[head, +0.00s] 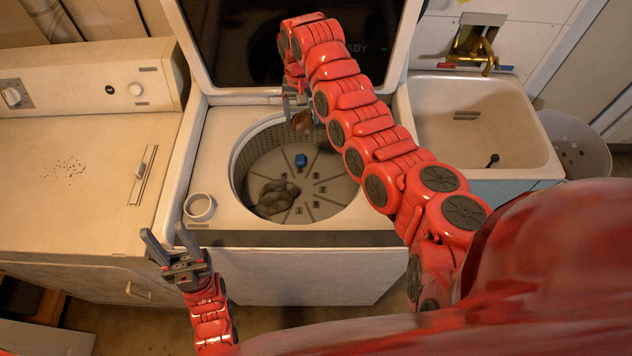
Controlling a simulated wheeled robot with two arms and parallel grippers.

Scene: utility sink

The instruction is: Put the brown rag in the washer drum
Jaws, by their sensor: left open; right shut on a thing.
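The washer drum (243,165) is open at the top, in the middle of the head view. My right gripper (297,104) is shut on the brown rag (303,123), a small crumpled bundle at the far rim of the drum opening. Part of the rag and gripper is hidden by my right arm. I cannot tell how high the rag is above the drum. My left gripper (166,233) is open and empty, in front of the washer's front left corner.
In the drum lie a grey-brown crumpled cloth (276,197) and a small blue object (301,160). A white cup-like ring (200,207) stands on the washer's left front top. The raised lid (196,62) is behind. A sink (490,125) is right, a dryer-like machine (70,190) left.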

